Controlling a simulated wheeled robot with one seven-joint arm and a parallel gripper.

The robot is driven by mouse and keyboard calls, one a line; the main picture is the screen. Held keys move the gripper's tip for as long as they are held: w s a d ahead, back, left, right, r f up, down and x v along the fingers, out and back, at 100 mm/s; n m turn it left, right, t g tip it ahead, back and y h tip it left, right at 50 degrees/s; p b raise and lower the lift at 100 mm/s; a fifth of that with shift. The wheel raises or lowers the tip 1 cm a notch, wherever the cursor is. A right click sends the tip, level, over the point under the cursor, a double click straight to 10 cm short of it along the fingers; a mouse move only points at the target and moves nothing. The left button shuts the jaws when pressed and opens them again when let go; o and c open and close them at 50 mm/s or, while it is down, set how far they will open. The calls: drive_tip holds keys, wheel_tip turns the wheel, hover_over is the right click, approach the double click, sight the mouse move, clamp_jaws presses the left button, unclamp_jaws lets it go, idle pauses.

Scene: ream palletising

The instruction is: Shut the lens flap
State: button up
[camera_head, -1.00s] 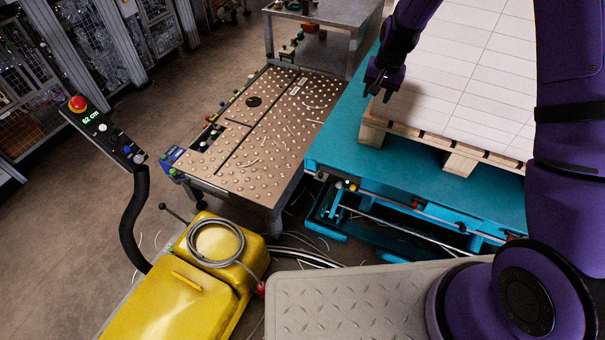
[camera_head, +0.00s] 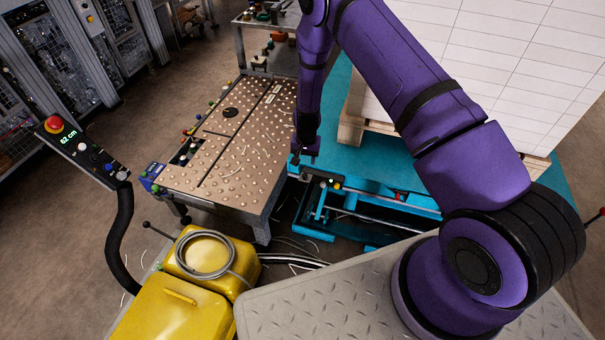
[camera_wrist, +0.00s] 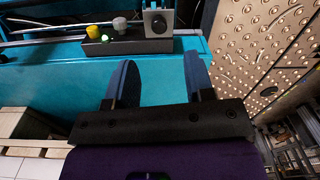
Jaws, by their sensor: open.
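My gripper (camera_head: 305,157) is at the near left corner of the teal lift table (camera_head: 375,180), pointing down. In the wrist view its two dark fingers (camera_wrist: 160,75) are apart with nothing between them. Just past the fingertips, at the table's edge, is a small grey housing (camera_wrist: 158,22) with a dark round lens-like spot on its face. I take it to be where the lens flap belongs; I cannot make out the flap or its position. The fingers look apart from the housing.
Beside the housing is a black button box (camera_wrist: 112,43) with yellow and grey knobs. A studded metal table (camera_head: 235,140) stands close on the left. A yellow unit (camera_head: 180,300) is in front.

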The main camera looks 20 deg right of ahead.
sight(305, 175)
wheel_tip(305, 175, down, 8)
drive_tip(key=shift+f, duration=0.15)
idle(0.4)
clamp_jaws()
